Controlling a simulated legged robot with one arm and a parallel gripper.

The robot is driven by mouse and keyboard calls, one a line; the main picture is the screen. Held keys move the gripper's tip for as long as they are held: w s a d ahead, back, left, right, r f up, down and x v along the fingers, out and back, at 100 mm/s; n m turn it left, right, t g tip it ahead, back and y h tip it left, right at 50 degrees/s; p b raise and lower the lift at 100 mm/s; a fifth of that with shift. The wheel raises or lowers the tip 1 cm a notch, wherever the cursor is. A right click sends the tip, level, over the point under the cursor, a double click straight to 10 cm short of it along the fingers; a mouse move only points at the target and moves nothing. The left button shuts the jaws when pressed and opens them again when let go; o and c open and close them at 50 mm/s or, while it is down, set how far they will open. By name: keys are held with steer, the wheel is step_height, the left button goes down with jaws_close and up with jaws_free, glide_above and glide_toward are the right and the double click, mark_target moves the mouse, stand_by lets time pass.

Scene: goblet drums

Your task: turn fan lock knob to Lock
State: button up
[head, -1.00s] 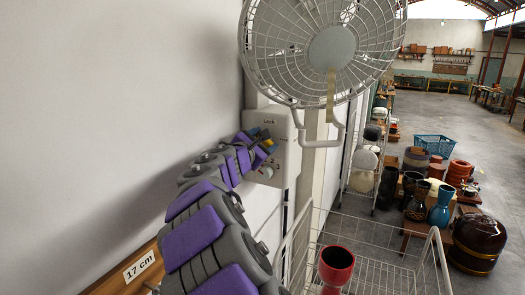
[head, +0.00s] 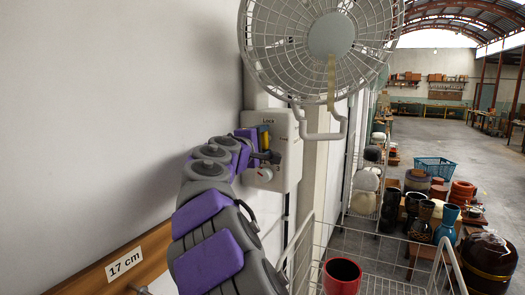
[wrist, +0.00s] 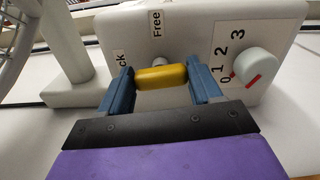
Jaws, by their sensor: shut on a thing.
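The fan lock knob, a yellow bar (wrist: 162,77), sits in front of a small silver shaft on the pale fan control box (head: 287,167). In the head view the knob (head: 263,139) stands roughly upright, its upper end just under the Lock label (head: 267,121). My gripper (wrist: 161,84) has one blue finger at each end of the bar and is shut on it. In the wrist view the bar's left end is near the partly hidden Lock label (wrist: 121,58), and the Free label (wrist: 157,24) is above the shaft. In the head view my gripper (head: 260,145) partly covers the box.
A white dial (wrist: 256,67) numbered 0 to 3 is right of the knob in the wrist view. The caged fan (head: 325,40) hangs above the box. A wire rack (head: 375,262) with a red drum (head: 341,276) stands below right. A wall is close on the left.

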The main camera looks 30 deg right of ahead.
steer(key=shift+d+f+m+b, duration=0.1)
steer(key=shift+f+m+b, duration=0.3)
steer(key=shift+m, duration=0.2)
steer(key=o, duration=1.1)
steer(key=shift+w+r, duration=0.1)
steer(key=shift+r, duration=0.05)
steer(key=shift+c, duration=0.2)
steer(key=shift+r, duration=0.1)
steer(key=v, duration=1.7)
steer(key=shift+a, duration=0.4)
